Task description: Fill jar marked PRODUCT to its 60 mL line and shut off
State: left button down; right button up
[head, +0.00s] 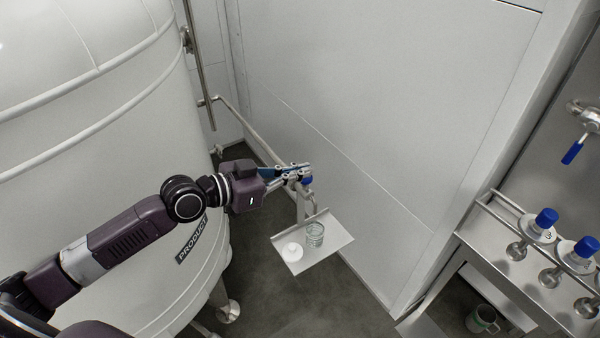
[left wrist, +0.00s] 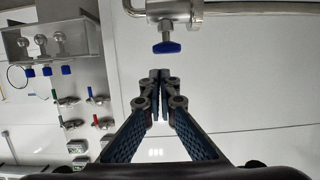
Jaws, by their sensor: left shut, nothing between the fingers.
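A clear glass jar (head: 315,235) stands upright on a small metal shelf (head: 335,247), below a sampling tap with a blue handle (head: 307,180). Its marks and fill level are too small to read. A white round lid (head: 292,251) lies beside the jar. The PRODUCT sign (head: 192,240) is on the big white tank. My left gripper (head: 306,168) is shut and empty, with its fingertips close to the blue handle. In the left wrist view, the shut fingertips (left wrist: 161,75) are just below the blue handle (left wrist: 166,47), with a small gap visible. My right gripper is out of view.
A metal pipe (head: 255,135) runs from the wall to the tap. Another blue-handled tap (head: 573,152) hangs above, and a mug (head: 482,319) stands below. Dark floor lies under the shelf.

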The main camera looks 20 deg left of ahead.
pick_arm(q)
jog(key=shift+f, duration=0.85)
